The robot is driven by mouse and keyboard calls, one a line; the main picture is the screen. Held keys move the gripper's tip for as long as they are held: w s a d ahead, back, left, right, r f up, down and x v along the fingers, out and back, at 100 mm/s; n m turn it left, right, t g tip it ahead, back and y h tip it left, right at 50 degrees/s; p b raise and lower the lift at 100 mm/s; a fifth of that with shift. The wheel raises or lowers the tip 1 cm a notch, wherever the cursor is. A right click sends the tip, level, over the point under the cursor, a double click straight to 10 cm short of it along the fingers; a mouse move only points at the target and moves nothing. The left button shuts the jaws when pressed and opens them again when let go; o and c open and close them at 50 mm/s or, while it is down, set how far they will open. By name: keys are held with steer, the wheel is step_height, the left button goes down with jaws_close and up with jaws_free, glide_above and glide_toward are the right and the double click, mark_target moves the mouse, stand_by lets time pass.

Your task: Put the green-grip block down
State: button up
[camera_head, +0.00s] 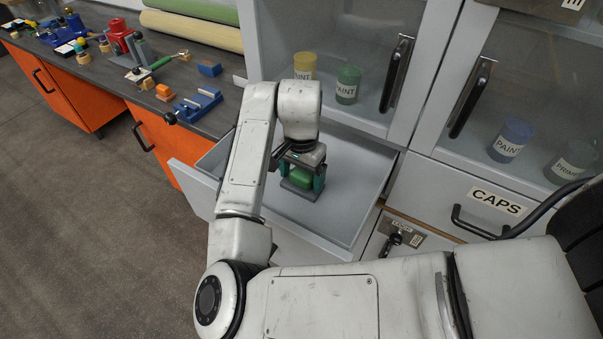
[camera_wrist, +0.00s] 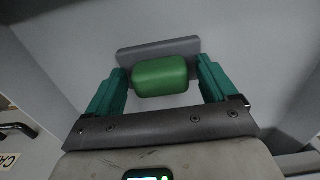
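The green-grip block (camera_wrist: 160,76) has a rounded green grip on a dark grey base. It is inside the open drawer (camera_head: 345,228), and its base appears to be on or just above the drawer floor. In the head view the block (camera_head: 302,179) is partly hidden by my gripper (camera_head: 303,180), which points down over it. In the wrist view my gripper's (camera_wrist: 162,80) two green fingers stand on either side of the grip. The fingers are very close to its ends, and I cannot tell whether they press on it.
The drawer floor around the block is bare. Glass-door cabinets with paint pots (camera_head: 348,84) rise behind it. A dark workbench (camera_head: 215,118) with tools and a blue vise-like item (camera_head: 198,104) stands at left. A CAPS drawer (camera_head: 490,200) is shut at right.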

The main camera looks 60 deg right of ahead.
mark_target(302, 174)
steer(key=shift+o, duration=0.4)
steer(key=shift+r, duration=0.1)
step_height(302, 174, up, 12)
steer(key=shift+p, duration=0.35)
